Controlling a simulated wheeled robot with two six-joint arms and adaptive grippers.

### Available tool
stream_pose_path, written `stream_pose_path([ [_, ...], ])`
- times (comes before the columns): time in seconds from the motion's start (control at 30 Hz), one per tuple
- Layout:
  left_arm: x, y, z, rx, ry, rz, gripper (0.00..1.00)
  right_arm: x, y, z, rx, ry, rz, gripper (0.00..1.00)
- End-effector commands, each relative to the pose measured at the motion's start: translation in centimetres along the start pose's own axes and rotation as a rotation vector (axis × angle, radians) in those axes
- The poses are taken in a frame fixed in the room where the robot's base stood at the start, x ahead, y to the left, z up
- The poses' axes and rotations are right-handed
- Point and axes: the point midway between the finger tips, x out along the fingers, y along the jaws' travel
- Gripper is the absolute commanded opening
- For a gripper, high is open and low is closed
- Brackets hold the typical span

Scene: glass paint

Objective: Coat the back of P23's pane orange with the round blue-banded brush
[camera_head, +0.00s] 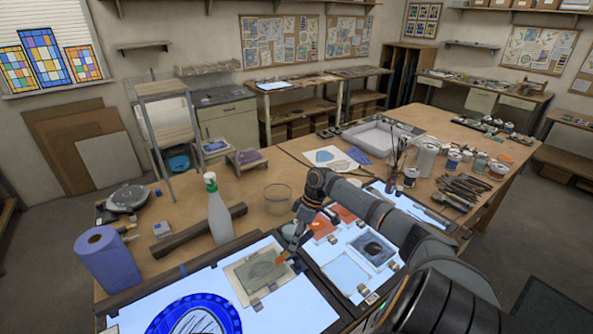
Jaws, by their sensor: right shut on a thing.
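My right gripper (296,236) reaches down over the lit panel from the right and is shut on a thin brush (288,250). The brush has an orange tip (281,260) just over the right part of a greyish-green pane; I cannot tell if it touches. The pane (259,270) lies in a pale square frame (236,281) with small clips at its edges. No orange shows clearly on this pane. Its label is too small to read, so I cannot tell that it is P23. The brush's band is not clear. My left gripper is not in view.
A clear bowl (278,197) sits behind the panel. A second framed pane (372,247) and orange sheets (323,226) lie right, near my arm.

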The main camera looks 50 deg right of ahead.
Motion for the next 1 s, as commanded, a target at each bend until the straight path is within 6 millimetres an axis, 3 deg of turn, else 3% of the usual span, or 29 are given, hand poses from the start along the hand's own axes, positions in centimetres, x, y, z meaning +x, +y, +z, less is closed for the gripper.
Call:
stream_pose_path([
  [0.47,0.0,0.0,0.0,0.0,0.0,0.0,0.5,0.3,0.0,0.0,0.0,0.001,0.0,0.0],
  [1.0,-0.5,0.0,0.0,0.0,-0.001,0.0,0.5,1.6,-2.2,-1.5,0.001,0.0,0.0,0.0],
])
